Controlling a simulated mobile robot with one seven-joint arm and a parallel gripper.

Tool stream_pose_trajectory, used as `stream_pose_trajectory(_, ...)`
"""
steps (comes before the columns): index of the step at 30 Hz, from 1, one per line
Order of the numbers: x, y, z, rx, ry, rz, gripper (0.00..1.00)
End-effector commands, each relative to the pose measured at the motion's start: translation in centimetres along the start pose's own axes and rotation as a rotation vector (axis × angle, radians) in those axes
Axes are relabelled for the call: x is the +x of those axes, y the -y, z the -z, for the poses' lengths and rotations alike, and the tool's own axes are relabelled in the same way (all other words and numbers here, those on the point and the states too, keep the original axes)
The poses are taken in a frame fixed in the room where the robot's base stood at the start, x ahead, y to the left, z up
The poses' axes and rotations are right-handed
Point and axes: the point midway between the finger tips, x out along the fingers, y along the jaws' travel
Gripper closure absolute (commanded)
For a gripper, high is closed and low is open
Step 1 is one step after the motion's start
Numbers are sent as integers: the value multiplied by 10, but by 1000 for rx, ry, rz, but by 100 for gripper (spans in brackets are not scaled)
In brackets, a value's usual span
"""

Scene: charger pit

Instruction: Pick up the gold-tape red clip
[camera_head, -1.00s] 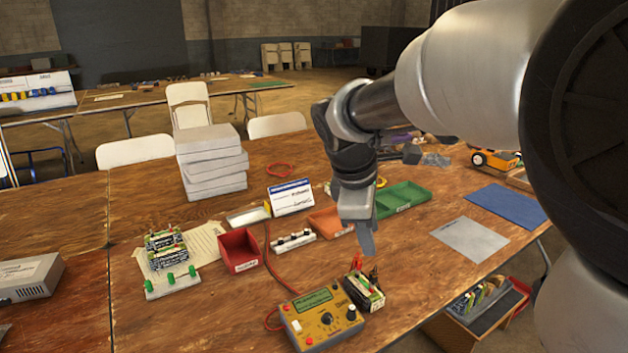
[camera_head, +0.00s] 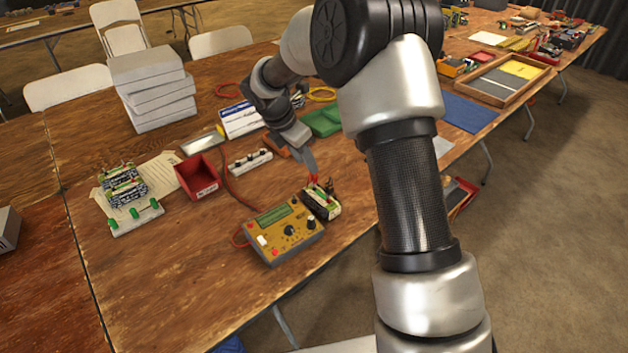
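Small red clips (camera_head: 314,181) stand up from a green-and-black circuit board pack (camera_head: 322,203) beside the yellow meter (camera_head: 285,232). They are too small here to make out gold tape on any of them. My gripper (camera_head: 311,166) points down just above and behind the red clips, close to their tops. I cannot tell whether it touches them. Its fingers are seen side-on and overlap, so the gap between them is hidden.
A red bin (camera_head: 196,178), a white terminal strip (camera_head: 250,161) and a red cable (camera_head: 232,188) lie left of my gripper. Stacked grey boxes (camera_head: 152,88) stand behind. The table (camera_head: 150,270) is clear at front left.

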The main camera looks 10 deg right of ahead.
Motion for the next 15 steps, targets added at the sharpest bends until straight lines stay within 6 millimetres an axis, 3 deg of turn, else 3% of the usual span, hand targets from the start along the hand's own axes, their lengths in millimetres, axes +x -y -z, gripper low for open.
stream_pose_trajectory(3, 18, 0, 0, 1, -1, 1, 66)
stream_pose_trajectory(11, 32, 0, -1, 2, 0, 0, 66)
stream_pose_trajectory(15, 52, 2, -2, 2, 0, 2, 66)
